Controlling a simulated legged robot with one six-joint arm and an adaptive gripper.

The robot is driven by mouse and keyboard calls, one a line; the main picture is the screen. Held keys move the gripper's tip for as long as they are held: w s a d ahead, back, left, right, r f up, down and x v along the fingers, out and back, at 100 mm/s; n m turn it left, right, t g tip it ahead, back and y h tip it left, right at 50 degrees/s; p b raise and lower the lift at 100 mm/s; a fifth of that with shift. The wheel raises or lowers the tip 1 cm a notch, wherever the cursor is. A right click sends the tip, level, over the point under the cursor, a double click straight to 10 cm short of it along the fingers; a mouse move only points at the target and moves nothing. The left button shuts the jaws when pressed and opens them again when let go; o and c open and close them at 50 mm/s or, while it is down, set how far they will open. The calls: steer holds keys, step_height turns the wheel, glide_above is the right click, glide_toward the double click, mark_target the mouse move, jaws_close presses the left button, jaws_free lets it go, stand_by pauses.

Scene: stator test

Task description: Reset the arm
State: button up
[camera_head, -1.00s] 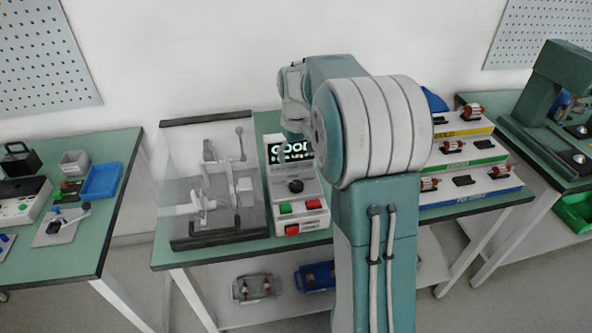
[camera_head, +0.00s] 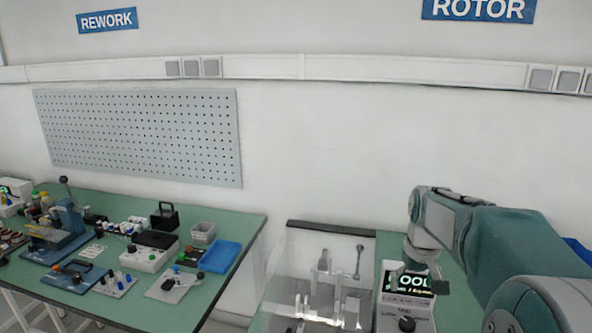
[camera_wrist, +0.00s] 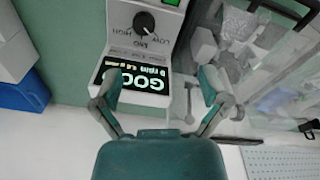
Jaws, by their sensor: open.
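My arm (camera_head: 480,240) reaches in from the right edge of the head view, with its wrist above the white test unit (camera_head: 405,318). In the wrist view my gripper (camera_wrist: 157,80) is open, its two fingers spread wide with nothing between them. The test unit also shows there (camera_wrist: 150,40), upside down, with a dark knob and a lit green-white display just ahead of the fingers. I cannot tell whether a finger touches the unit.
A clear guarded fixture (camera_head: 318,290) stands left of the unit, close to the right finger in the wrist view (camera_wrist: 235,60). The left table (camera_head: 235,212) holds a blue tray (camera_head: 222,256), a grey box (camera_head: 203,232) and several tools. A gap separates the two tables.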

steer(key=s+a+t, duration=0.1)
steer(key=s+a, duration=0.2)
steer(key=s, duration=0.4)
steer(key=s+a+r+t, duration=0.1)
steer(key=s+a, duration=0.3)
steer(key=s, duration=0.4)
steer(key=s+a+r+t, duration=0.1)
steer(key=s+a+t, duration=0.1)
steer(key=s+a, duration=0.2)
steer(key=s, duration=0.3)
steer(key=shift+s+t, duration=0.2)
steer(key=shift+t, duration=0.1)
steer(key=shift+r, duration=0.1)
